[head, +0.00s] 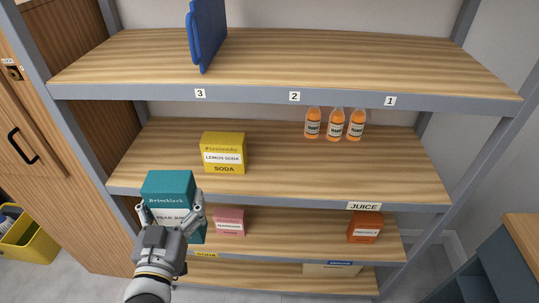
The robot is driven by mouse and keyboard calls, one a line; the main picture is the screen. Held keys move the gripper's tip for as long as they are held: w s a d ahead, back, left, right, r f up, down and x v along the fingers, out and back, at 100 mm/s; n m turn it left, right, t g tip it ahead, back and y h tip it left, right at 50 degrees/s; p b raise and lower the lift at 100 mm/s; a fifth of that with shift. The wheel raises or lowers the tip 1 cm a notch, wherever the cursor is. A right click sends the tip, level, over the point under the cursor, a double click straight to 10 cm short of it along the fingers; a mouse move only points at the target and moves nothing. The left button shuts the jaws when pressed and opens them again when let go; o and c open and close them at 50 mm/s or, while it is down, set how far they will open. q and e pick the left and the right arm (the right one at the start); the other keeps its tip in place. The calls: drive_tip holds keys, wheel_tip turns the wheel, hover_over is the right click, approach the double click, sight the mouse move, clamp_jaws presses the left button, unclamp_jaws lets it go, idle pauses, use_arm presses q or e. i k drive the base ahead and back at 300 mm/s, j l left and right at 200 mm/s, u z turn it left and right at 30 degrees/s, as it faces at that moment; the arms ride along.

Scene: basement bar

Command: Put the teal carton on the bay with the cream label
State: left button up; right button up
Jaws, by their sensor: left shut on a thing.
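The teal carton (168,183) has a white band reading "PEAR JUI…", partly hidden by my gripper. My left gripper (170,210) is shut on it and holds it upright at the front left of the shelving, near the left end of the middle shelf's edge. A cream label (364,206) reading "JUICE" is on the middle shelf's front edge, towards the right. Above it, that shelf (370,178) is bare at the front right. My right gripper is not in view.
On the middle shelf stand a yellow lemon soda box (223,153) and orange bottles (336,125) at the back right. The lower shelf holds a pink box (229,222) and an orange-red box (365,227). A blue board (206,35) stands on the top shelf.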

sight(322, 171)
drive_tip(key=i+j+z, duration=0.1)
drive_tip(key=i+j, duration=0.25)
drive_tip(key=i, duration=0.15)
drive_tip(key=z, duration=1.2)
